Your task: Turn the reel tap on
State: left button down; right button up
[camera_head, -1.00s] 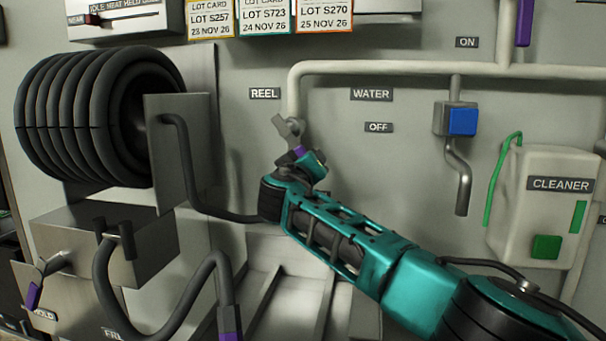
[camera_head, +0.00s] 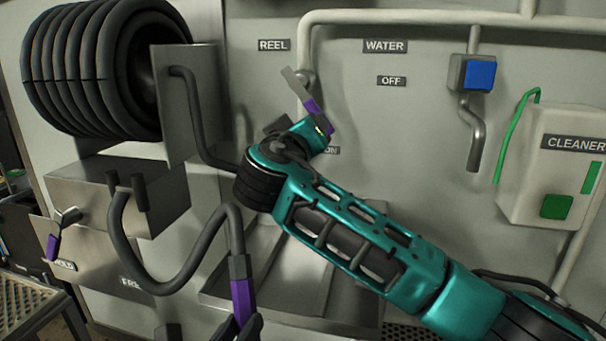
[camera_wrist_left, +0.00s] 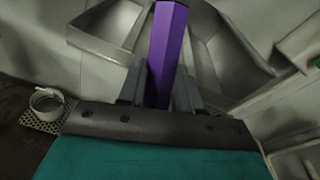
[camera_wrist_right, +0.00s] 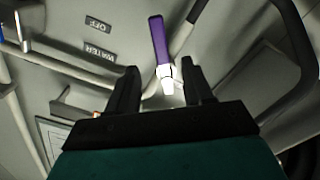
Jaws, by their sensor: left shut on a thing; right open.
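The reel tap has a grey body and a purple lever (camera_head: 318,115) on the pipe below the REEL label. The lever slants down to the right in the head view. My right gripper (camera_head: 304,132) is at the lever's lower end. In the right wrist view its fingers are open, with the lever (camera_wrist_right: 160,42) just beyond and between the tips; I cannot tell if they touch. My left gripper (camera_head: 240,328) is shut on the purple hose grip (camera_head: 242,298), low in the head view. The grip also shows between the fingers in the left wrist view (camera_wrist_left: 168,50).
An OFF label (camera_head: 391,81) is right of the tap; an ON label (camera_head: 330,150) below is partly hidden by my arm. A hose reel (camera_head: 95,75) is at left, its hose looping down. A blue water valve (camera_head: 480,74) and cleaner box (camera_head: 555,165) are at right.

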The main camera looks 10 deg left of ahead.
aim_at(308, 101)
jog(key=shift+s, duration=0.85)
jog(key=shift+w+d, duration=0.2)
jog(key=shift+c, duration=1.4)
jog(key=w+d+m+g, duration=0.1)
jog(key=d+m, duration=0.1)
jog(key=w+d+m+g+y, duration=0.1)
jog(key=w+d+m+g, duration=0.1)
jog(key=w+d+m+g+y, duration=0.1)
jog(key=w+d+m, duration=0.1)
jog(key=shift+d+r+g, duration=0.25)
jog(key=shift+r+g, duration=0.05)
jog(key=shift+r, duration=0.05)
grip_shut()
jog(key=d+r+m+g+y, duration=0.3)
jog(key=d+r+m+y, duration=0.25)
jog(key=r, duration=0.25)
jog(key=w+a+f, duration=0.6)
jog(key=a, duration=0.3)
jog(key=shift+m+y, duration=0.35)
